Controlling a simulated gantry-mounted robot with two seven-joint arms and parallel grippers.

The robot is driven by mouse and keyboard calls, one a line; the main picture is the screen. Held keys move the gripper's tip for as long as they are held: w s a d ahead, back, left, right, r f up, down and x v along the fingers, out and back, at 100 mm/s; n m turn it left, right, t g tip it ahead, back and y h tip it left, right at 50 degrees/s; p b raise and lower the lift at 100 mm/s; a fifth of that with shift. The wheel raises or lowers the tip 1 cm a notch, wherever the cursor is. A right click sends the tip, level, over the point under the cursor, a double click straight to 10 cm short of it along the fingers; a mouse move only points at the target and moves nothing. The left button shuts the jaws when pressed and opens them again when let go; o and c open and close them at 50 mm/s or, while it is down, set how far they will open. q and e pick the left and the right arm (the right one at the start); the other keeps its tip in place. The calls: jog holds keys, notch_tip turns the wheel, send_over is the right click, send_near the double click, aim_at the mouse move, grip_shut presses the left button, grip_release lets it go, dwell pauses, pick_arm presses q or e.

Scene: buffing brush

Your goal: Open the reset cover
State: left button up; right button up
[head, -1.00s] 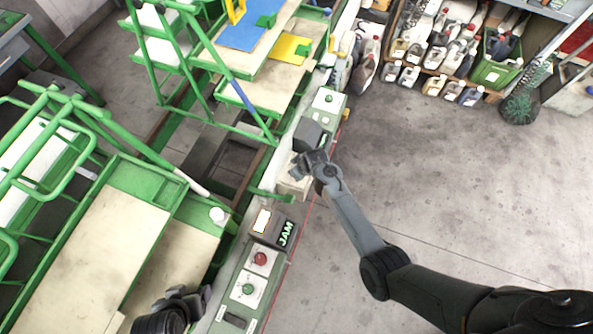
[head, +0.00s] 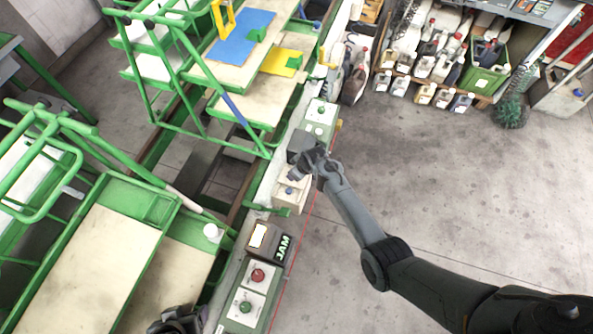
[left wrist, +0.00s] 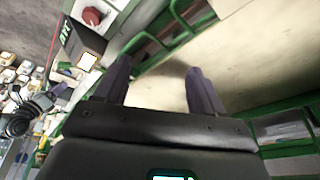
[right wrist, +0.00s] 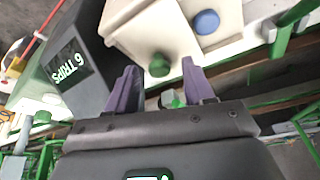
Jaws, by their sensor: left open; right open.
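A cream box with a blue button (head: 289,190) sits on the long machine rail. In the right wrist view, the blue button (right wrist: 206,22) is on one cream face, and a green knob (right wrist: 159,65) is on the adjoining cream part (right wrist: 150,35). I cannot tell which piece is the reset cover or whether it is open. My right gripper (head: 311,158) is open just above the box, toward the grey display; the green knob appears between its fingertips (right wrist: 161,78), contact unclear. My left gripper (head: 185,318) is open and empty (left wrist: 160,85), low over the machine.
A grey "6 TRIPS" display (right wrist: 75,60) stands close beside my right gripper. A "JAM" display (head: 270,242) and a red button (head: 258,274) are nearer on the rail. Green-framed racks (head: 160,205) fill the left. The floor at right is clear.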

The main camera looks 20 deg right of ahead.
jog(key=shift+s+d+r+p, duration=0.15)
jog(key=shift+r+p, duration=0.15)
jog(key=shift+r, duration=0.3)
jog(key=p+v, duration=0.1)
jog(key=v, duration=0.8)
jog(key=shift+r+p, duration=0.25)
jog(key=shift+p, duration=0.15)
jog(key=shift+s, duration=0.15)
